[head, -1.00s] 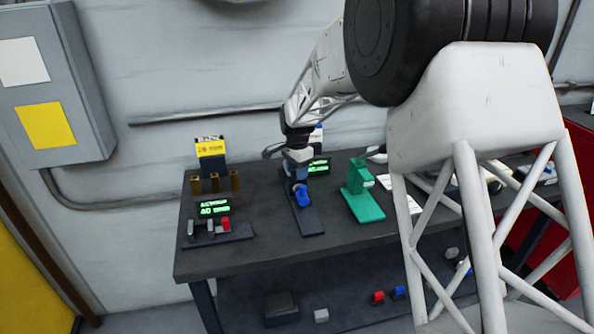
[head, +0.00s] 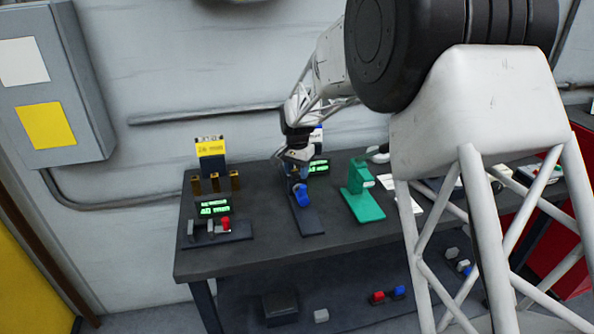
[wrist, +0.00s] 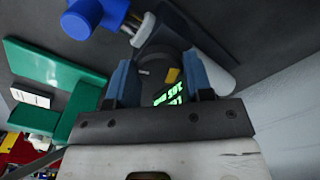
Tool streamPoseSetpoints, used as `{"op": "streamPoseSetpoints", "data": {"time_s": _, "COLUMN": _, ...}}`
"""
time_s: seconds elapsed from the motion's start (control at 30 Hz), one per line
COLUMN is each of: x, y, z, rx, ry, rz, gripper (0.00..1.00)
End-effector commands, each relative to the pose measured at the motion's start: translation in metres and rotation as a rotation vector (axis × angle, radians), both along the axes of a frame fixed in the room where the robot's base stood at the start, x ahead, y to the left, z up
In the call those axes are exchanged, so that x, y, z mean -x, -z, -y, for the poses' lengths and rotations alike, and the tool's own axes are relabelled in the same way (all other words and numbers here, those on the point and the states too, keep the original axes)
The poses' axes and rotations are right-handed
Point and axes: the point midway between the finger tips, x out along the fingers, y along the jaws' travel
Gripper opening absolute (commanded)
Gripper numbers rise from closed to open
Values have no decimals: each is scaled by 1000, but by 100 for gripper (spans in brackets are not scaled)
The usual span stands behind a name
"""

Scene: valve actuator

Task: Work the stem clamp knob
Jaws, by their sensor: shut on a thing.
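The valve actuator (head: 309,222) stands on the dark bench on a narrow dark base, with a rounded blue part (head: 302,195) at its front. That blue part also shows at the top of the wrist view (wrist: 83,16). My gripper (head: 299,170) is at the upper part of the actuator, behind the blue part. In the wrist view its two blue fingers (wrist: 160,72) are on either side of a dark round knob (wrist: 170,62), which seems to be the stem clamp knob. The gripper is shut on it. The fingers partly hide the knob, and its angle is not readable.
A green fixture (head: 363,195) stands close on the right. On the left are a panel with small levers and a red knob (head: 226,224), brown posts (head: 215,183) and a yellow-topped box (head: 210,152). A lit green display (head: 318,166) is just behind my gripper.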

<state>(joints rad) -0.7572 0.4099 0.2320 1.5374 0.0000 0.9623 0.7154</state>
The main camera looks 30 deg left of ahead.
Motion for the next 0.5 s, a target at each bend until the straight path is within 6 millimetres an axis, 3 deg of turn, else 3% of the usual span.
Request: {"op": "streamPoseSetpoints", "data": {"time_s": 0.5, "x": 0, "y": 0, "z": 0, "rx": 0, "ry": -491, "rz": 0, "gripper": 23}}
